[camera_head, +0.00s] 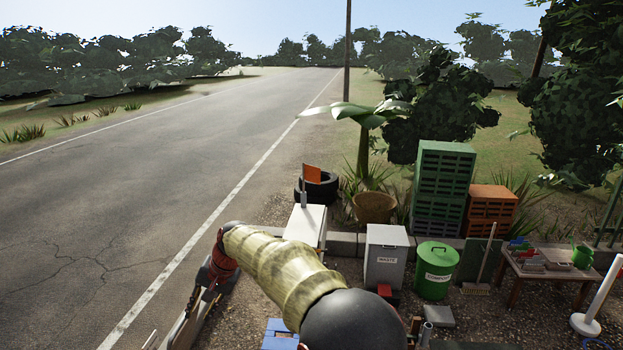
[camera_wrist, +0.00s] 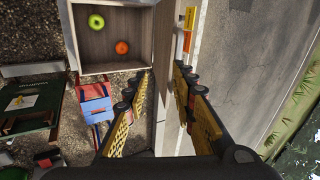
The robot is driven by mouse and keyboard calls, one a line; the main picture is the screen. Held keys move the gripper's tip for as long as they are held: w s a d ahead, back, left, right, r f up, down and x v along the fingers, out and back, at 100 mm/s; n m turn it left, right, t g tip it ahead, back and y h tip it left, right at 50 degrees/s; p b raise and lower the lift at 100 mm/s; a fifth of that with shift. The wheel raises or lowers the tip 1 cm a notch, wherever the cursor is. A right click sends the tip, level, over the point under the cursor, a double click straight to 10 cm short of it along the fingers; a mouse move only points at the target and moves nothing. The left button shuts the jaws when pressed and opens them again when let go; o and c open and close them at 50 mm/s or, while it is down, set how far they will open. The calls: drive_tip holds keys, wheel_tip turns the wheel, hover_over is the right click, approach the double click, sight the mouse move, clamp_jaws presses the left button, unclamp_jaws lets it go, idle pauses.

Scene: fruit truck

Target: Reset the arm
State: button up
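My gripper (camera_wrist: 160,98) is open in the wrist view. Its yellow-and-black fingers stand apart, with nothing between them. A light ledge or panel shows below the gap. In the head view, my arm reaches from the bottom centre to the left, and part of my gripper (camera_head: 200,308) shows beside the road edge. Its fingertips are hard to make out there.
In the wrist view, a wooden box (camera_wrist: 80,67) holds a green apple (camera_wrist: 96,22) and an orange-red fruit (camera_wrist: 121,47). A blue-and-red item (camera_wrist: 94,90) lies nearby.

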drive_tip(key=s+d+f+t+h+b, duration=0.1)
drive_tip(key=s+d+f+b, duration=0.3)
drive_tip(key=d, duration=1.3)
drive_tip(key=s+d+f+t+h+b, duration=0.2)
drive_tip(key=s+d+f+b, duration=0.3)
drive_tip(key=s+d+b, duration=0.6)
drive_tip(key=s+d+f+t+h+b, duration=0.2)
drive_tip(key=s+d+b, duration=0.6)
drive_tip(key=s+d, duration=0.8)
drive_tip(key=d+f, duration=0.2)
drive_tip(key=d, duration=0.5)
drive_tip(key=shift+d+f+h+b, duration=0.25)
drive_tip(key=shift+d+h+b, duration=0.05)
drive_tip(key=shift+d+b, duration=0.05)
